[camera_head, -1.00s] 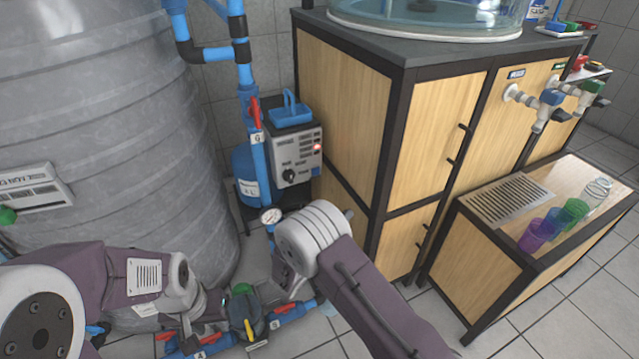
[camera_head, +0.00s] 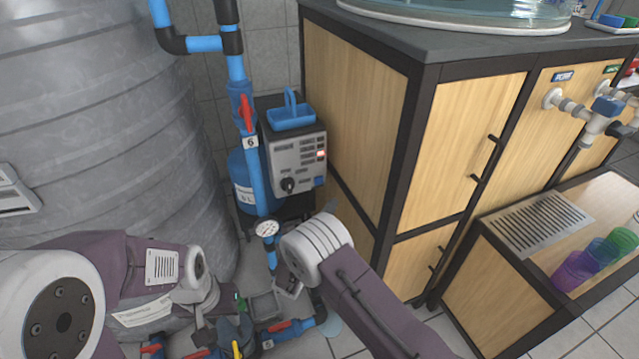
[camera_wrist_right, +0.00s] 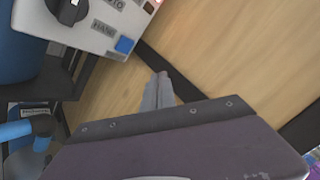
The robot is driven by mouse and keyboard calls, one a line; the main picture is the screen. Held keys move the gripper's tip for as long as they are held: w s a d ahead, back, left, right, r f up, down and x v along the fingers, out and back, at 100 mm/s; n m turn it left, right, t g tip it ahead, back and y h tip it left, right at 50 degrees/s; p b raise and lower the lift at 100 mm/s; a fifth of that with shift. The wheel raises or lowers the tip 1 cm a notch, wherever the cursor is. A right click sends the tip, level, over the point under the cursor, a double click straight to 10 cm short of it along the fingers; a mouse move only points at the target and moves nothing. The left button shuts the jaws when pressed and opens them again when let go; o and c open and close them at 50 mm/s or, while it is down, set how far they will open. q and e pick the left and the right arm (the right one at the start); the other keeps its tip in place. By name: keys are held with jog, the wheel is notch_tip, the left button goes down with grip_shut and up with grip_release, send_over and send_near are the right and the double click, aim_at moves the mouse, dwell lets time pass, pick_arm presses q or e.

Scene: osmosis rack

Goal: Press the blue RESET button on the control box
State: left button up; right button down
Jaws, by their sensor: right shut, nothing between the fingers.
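The grey control box (camera_head: 297,160) stands between the tank and the wooden cabinet, with a black knob and a lit red display on its face. The blue button (camera_head: 319,182) is at the lower right of that face. It also shows in the right wrist view (camera_wrist_right: 125,44), uncovered. My right gripper (camera_wrist_right: 161,78) is shut and empty, in front of the wood panel, below and right of the button and apart from it. In the head view my right wrist mostly hides it. My left gripper (camera_head: 222,304) is low near the floor pipes; its fingers are unclear.
A blue pipe (camera_head: 257,185) with a red-handled valve (camera_head: 245,112) runs just left of the box. A gauge (camera_head: 267,229) sits below. The grey tank (camera_head: 100,120) fills the left; the wooden cabinet (camera_head: 355,110) closes off the right.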

aim_at(319, 181)
jog(key=w+a+b, duration=0.2)
jog(key=w+b, duration=0.1)
jog(key=w, duration=0.3)
jog(key=shift+w, duration=0.4)
jog(key=shift+b, duration=0.3)
dwell(1.4)
jog(key=shift+w, duration=0.35)
